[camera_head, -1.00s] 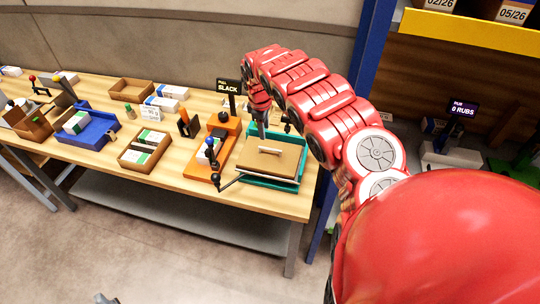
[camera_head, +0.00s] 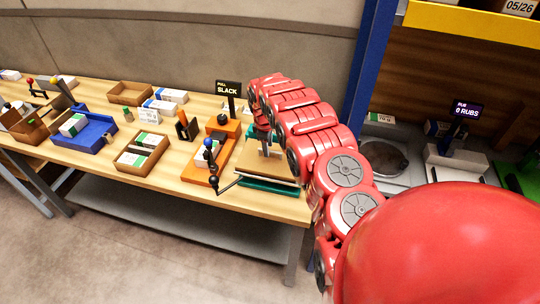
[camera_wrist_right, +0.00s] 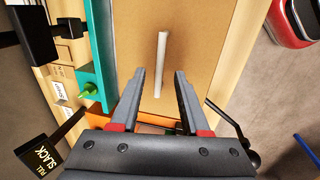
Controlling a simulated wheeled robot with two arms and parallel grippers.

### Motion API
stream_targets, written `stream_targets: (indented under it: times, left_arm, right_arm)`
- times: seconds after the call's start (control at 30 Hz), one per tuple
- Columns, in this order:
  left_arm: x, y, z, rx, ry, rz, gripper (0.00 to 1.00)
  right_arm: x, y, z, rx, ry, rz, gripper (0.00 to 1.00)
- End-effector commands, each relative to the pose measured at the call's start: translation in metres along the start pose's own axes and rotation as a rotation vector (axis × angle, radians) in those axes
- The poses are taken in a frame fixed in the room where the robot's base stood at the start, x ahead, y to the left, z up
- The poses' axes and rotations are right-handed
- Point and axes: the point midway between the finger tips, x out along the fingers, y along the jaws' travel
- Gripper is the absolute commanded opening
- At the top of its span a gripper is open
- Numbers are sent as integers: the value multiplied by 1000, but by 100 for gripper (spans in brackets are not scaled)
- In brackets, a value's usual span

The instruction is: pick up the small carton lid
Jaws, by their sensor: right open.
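A flat brown board (camera_head: 250,168) with a pale bar handle lies in a teal tray (camera_head: 262,186) at the right end of the bench; it appears to be the small carton lid. In the right wrist view the board (camera_wrist_right: 205,45) fills the middle, and its pale handle (camera_wrist_right: 161,65) stands out. My right gripper (camera_head: 265,148) is above the board, partly hidden by my arm. In the wrist view its fingers (camera_wrist_right: 162,75) are open and empty, one on each side of the handle's near end. I cannot tell their height above it. My left gripper is out of view.
An orange fixture with a black-knobbed lever (camera_head: 214,181) stands left of the tray. A "PULL SLACK" sign (camera_head: 228,87) stands behind. A brown box of cartons (camera_head: 142,150) and a blue tray (camera_head: 88,138) are further left. A blue post (camera_head: 372,65) rises right of the bench.

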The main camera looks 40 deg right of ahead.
Motion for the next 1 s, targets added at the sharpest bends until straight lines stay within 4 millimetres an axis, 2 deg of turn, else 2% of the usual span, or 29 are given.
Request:
stream_targets:
  times: [0.23, 0.47, 0.7, 0.73, 1.0]
  left_arm:
    - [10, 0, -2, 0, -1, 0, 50]
    - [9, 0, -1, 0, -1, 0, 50]
    - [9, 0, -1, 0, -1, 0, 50]
    - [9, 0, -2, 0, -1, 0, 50]
    - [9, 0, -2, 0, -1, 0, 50]
  right_arm:
    - [17, 2, -2, 0, 4, 5, 46]
    - [19, 1, -1, 1, 2, 4, 46]
    - [19, 1, -1, 1, 2, 3, 3]
    - [19, 1, -1, 1, 2, 3, 0]
    - [19, 1, -1, 1, 2, 3, 0]
